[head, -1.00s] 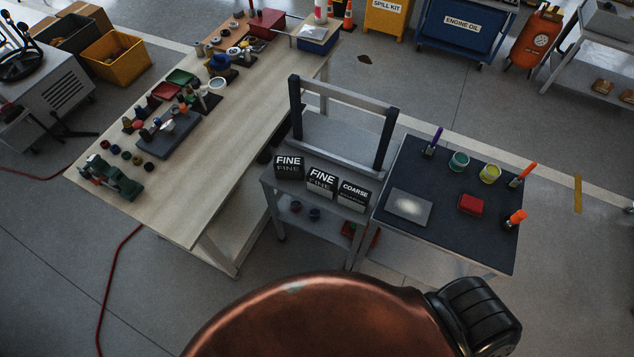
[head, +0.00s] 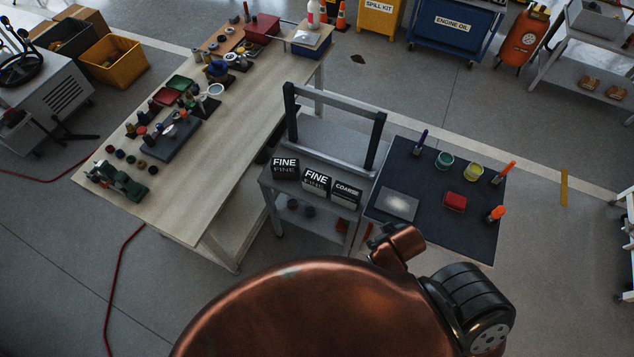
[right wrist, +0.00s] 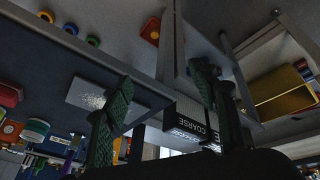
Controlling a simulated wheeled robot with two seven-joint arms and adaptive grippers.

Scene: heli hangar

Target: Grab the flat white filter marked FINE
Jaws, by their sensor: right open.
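In the head view, two boxes marked FINE stand in a row on the grey two-level stand. The left FINE box (head: 285,167) looks dark all over. The middle FINE box (head: 316,181) has a dark top and a paler front. A box marked COARSE (head: 346,193) stands right of them, and it also shows in the right wrist view (right wrist: 190,124). My right gripper (right wrist: 162,82) has its green fingers spread, with the COARSE box beyond them, nearer the right finger. Nothing is held. The FINE boxes cannot be made out in the right wrist view. My left gripper is not in view.
The stand (head: 322,158) has a raised frame (head: 337,107) at its back. A dark-topped table (head: 388,178) adjoins it on the right, with a grey plate (head: 398,204), red block (head: 454,202), cups and upright tools. A long cluttered workbench (head: 205,205) lies left.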

